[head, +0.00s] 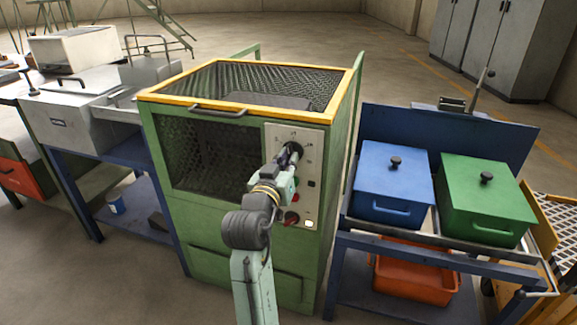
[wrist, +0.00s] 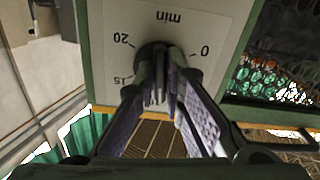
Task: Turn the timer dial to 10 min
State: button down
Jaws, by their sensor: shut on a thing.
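The timer dial (wrist: 153,52) is a dark round knob on the light control panel of the green furnace (head: 230,230). In the wrist view the panel (wrist: 180,18) is upside down and shows "min", "20", "15" and "0" around the dial. My gripper (wrist: 158,88) has its two fingers closed on the dial's grip from both sides. The dial's pointer and the 10 mark are hidden by the fingers.
The furnace has a mesh lid with a yellow frame (head: 250,116) and a handle (head: 217,110). Blue (head: 390,180) and green (head: 485,205) lidded boxes stand to the right.

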jog(key=shift+m+b, duration=0.3)
jog(key=shift+m, duration=0.4)
jog(key=c, duration=1.7)
grip_release()
jog(key=v, duration=1.2)
